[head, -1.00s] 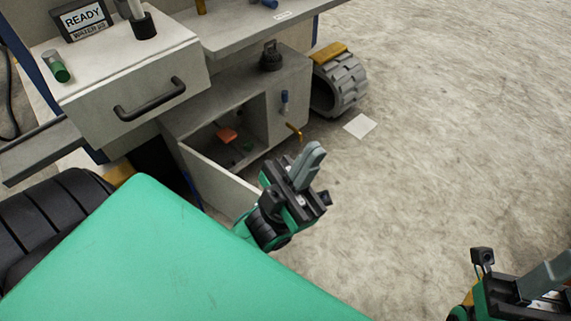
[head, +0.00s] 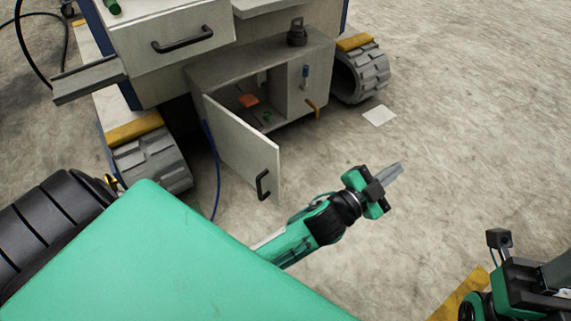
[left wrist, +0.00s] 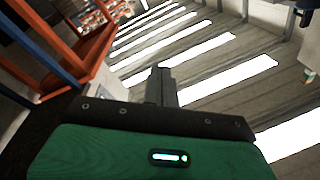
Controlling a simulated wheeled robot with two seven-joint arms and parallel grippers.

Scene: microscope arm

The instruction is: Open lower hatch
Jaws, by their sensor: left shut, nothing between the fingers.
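The lower hatch (head: 240,150) is a pale panel with a black handle (head: 263,185). In the head view it stands swung open from the left side of the low grey cabinet (head: 262,60). Inside the cabinet I see an orange item (head: 249,100) and a small green one (head: 267,117). My left gripper (head: 392,174) is shut and empty, out to the right of the hatch and apart from it. Its closed fingers also show in the left wrist view (left wrist: 161,86). My right gripper is at the lower right edge, its fingertips cut off by the frame.
Grey tracked wheels (head: 362,72) stand at both sides. A blue cable (head: 214,170) hangs left of the hatch. A white sheet (head: 379,115) lies on the floor.

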